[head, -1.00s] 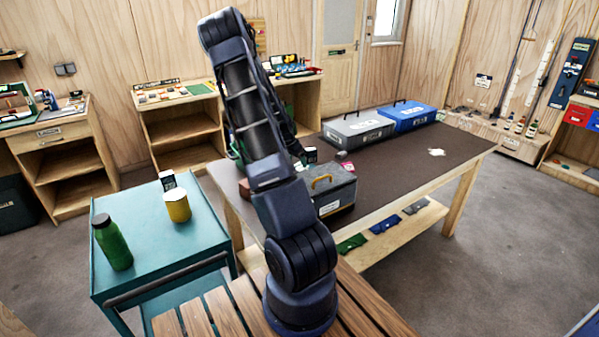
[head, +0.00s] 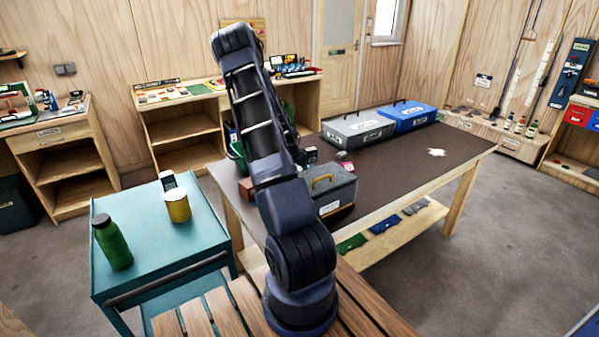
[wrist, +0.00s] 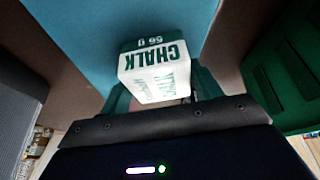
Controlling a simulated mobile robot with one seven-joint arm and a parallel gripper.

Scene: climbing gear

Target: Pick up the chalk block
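The chalk block (wrist: 156,70) is a white box with green edges and green lettering, including "CHALK" and "56 g". In the wrist view it sits right in front of my gripper (wrist: 158,92), between its two dark green fingers. The fingers lie close along both sides of the block, but their tips are partly hidden, and I cannot tell whether they press on it. In the head view my arm covers both the gripper and the chalk block, over the left end of the brown-topped table (head: 400,160).
In the wrist view a blue surface (wrist: 125,15) lies behind the block and a green crate (wrist: 285,80) stands at right. A dark toolbox (head: 333,192) with a yellow handle stands close to my arm. A teal cart (head: 140,235) holds a green bottle (head: 112,243) and a yellow tin (head: 178,206).

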